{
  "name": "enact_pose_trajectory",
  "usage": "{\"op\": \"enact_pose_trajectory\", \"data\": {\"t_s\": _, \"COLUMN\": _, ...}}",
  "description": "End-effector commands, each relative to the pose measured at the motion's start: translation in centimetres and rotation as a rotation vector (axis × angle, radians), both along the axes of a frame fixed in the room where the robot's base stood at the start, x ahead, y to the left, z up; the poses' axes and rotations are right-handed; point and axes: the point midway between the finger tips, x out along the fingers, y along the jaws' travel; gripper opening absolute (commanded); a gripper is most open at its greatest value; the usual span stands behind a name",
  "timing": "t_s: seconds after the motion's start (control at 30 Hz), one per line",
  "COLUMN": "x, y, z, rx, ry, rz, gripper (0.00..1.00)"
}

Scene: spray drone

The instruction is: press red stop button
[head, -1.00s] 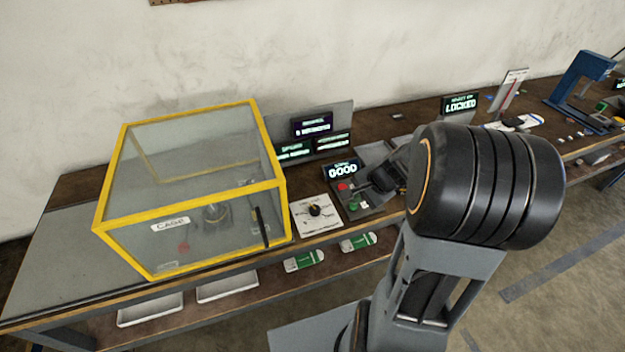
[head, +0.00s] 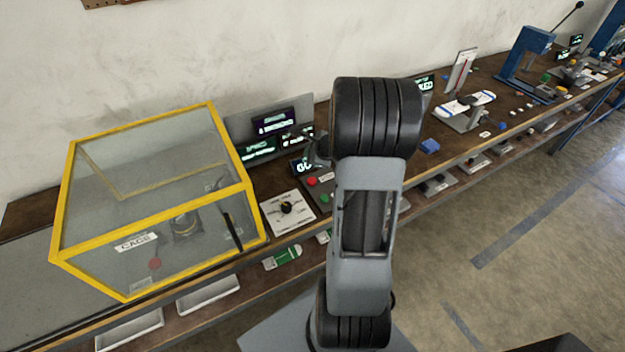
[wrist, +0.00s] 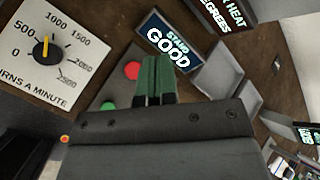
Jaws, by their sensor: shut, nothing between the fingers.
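A red button (wrist: 132,70) shows in the wrist view, just left of my gripper's fingertips. A green button (wrist: 108,104) sits below it on the same grey panel. In the head view the red button (head: 312,181) shows just left of my arm. A second small red round thing (head: 155,264) is inside the yellow-framed cage (head: 245,190). My gripper (wrist: 157,62) is shut, with its green fingers together and nothing between them. The fingertips look close to the red button, but I cannot tell their height above it. My arm hides most of the gripper in the head view.
A dial plate (wrist: 45,50) lies left of the button panel, its knob sticking up. A display reading "GOOD" (wrist: 168,42) stands behind the fingertips. A grey tray (wrist: 232,80) lies to their right. The cage is a tall obstacle left of the dial.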

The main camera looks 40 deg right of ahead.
Motion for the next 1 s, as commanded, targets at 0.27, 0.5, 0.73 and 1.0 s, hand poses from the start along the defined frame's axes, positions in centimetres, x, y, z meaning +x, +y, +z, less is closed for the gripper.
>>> {"op": "enact_pose_trajectory", "data": {"t_s": 0.27, "x": -0.1, "y": -0.1, "z": -0.5, "rx": 0.0, "ry": 0.0, "rz": -0.002, "gripper": 0.0}}
{"op": "enact_pose_trajectory", "data": {"t_s": 0.5, "x": -0.1, "y": -0.2, "z": -2.2, "rx": 0.0, "ry": 0.001, "rz": -0.003, "gripper": 0.0}}
{"op": "enact_pose_trajectory", "data": {"t_s": 0.73, "x": -0.2, "y": -0.2, "z": -5.0, "rx": 0.0, "ry": 0.002, "rz": -0.003, "gripper": 0.0}}
{"op": "enact_pose_trajectory", "data": {"t_s": 1.0, "x": -0.1, "y": -0.2, "z": -8.2, "rx": -0.001, "ry": 0.0, "rz": -0.003, "gripper": 0.0}}
